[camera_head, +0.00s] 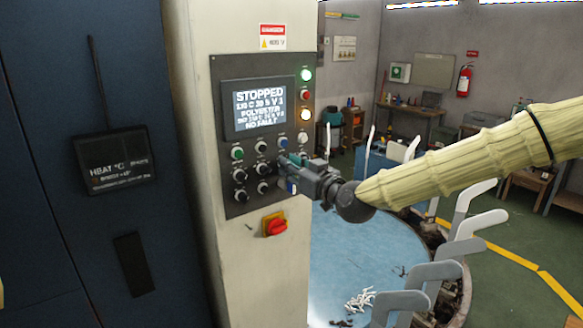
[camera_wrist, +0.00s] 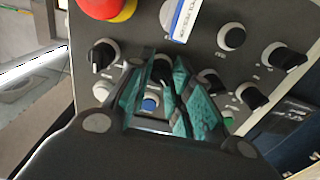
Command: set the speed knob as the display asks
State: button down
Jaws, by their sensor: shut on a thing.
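The display (camera_head: 262,108) on the control panel is lit and reads "STOPPED", with a line like "130 C 30 S V 1", then "POLYESTER", a line too small to read and "NO FAULT". My gripper (camera_head: 286,163) is at the right side of the knob rows, against the panel. In the wrist view its teal fingers (camera_wrist: 158,78) are shut on a dark knob (camera_wrist: 162,68), which they mostly hide. The knob's label and pointer cannot be read, so I cannot tell which setting it is at. A blue button (camera_wrist: 150,103) shows between the fingers.
Other black knobs (camera_head: 240,175) sit close by on the panel. A red stop switch (camera_head: 274,224) is below them, and a white-blue tag (camera_wrist: 184,20) hangs beside my fingers. A round blue table (camera_head: 365,262) with grey sock forms (camera_head: 470,223) stands at the right.

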jog(key=shift+f+b, duration=0.15)
jog(key=shift+b, duration=0.35)
jog(key=m+b, duration=0.3)
jog(key=b, duration=0.1)
jog(key=shift+f, duration=0.2)
jog(key=m+b, duration=0.5)
jog(key=b, duration=0.1)
jog(key=shift+d, duration=0.1)
jog(key=m+b, duration=0.5)
jog(key=shift+m+b, duration=0.35)
jog(key=shift+m, duration=0.05)
jog(key=shift+r+m+b, duration=0.15)
jog(key=shift+m+b, duration=1.4)
jog(key=shift+m, duration=0.45)
jog(key=shift+r, duration=0.1)
jog(key=c, duration=1.3)
grip_release()
